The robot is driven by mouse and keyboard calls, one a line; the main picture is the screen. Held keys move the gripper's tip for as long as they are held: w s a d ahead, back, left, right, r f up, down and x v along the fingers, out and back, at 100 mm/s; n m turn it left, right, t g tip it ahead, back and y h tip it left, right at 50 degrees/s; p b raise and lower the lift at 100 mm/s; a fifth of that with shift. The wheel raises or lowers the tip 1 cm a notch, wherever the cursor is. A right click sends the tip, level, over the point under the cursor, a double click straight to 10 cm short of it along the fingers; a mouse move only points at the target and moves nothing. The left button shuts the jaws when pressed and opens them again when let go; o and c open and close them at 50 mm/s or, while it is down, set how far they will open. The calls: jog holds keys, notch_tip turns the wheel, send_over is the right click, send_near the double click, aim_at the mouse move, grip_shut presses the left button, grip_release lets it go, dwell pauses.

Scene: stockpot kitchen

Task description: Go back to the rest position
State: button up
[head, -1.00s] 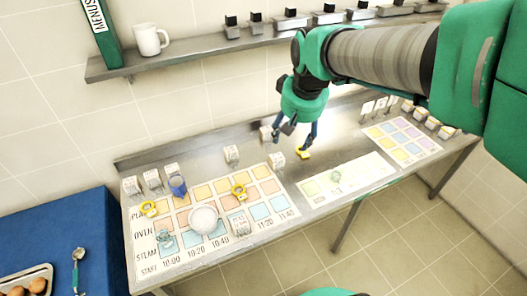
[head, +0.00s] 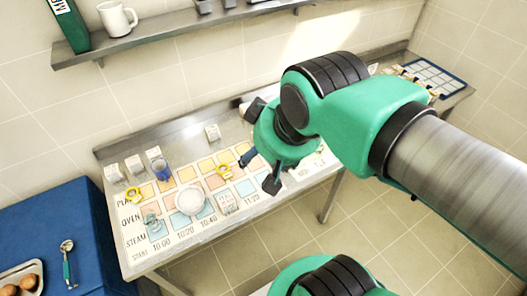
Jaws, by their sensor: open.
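My gripper (head: 258,172) is in the head view, over the steel table (head: 107,158), with its two dark fingers spread apart. It is open and I see nothing between the fingers. The printed chart (head: 133,240) with coloured squares lies on the table to the left of my gripper. I cannot tell the exact height of the fingers above the chart's right end.
A shelf with a white mug (head: 117,18) runs along the wall. A blue counter (head: 60,210) stands left; floor is clear in front.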

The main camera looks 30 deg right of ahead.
notch_tip(320, 180, down, 4)
jog(key=b, duration=0.4)
